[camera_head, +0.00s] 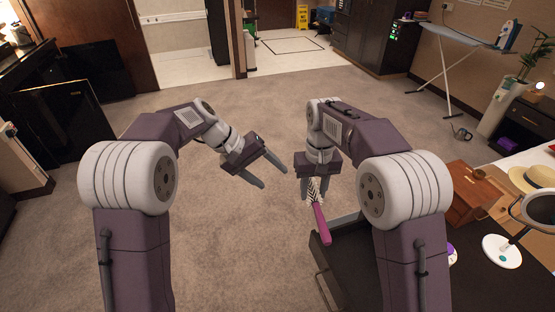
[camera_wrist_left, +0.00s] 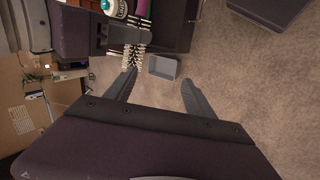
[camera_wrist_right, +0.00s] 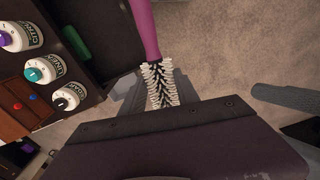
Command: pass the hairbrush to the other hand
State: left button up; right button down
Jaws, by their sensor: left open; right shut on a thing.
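The hairbrush has a magenta handle (camera_head: 320,223) and a head of pale and dark bristles. My right gripper (camera_head: 311,188) is shut on it at the bristle end, and the handle points down toward the lower right. In the right wrist view the bristles (camera_wrist_right: 160,88) sit between the fingers, with the handle extending away. My left gripper (camera_head: 272,177) is open and empty, to the left of the brush and apart from it. In the left wrist view the bristles (camera_wrist_left: 134,54) show just beyond the left fingertip; part of the brush is hidden behind a right finger.
A dark open drawer or cabinet (camera_head: 352,262) lies below the brush handle. Bottles (camera_wrist_right: 40,73) show in the right wrist view. Carpet (camera_head: 235,255) is clear between my arms.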

pick_arm(q)
notch_tip(320, 180, up, 4)
jog(key=w+d+h, duration=0.2)
pick_arm(e)
jog(key=shift+s, duration=0.1)
pick_arm(q)
jog(key=x, duration=1.2)
jog(key=shift+w+a+f, duration=0.15)
jog(key=shift+w+f, duration=0.05)
jog(key=shift+f, duration=0.1)
grip_shut()
pick_arm(e)
jog(key=c, duration=0.8)
grip_release()
jog(key=shift+r, duration=0.1)
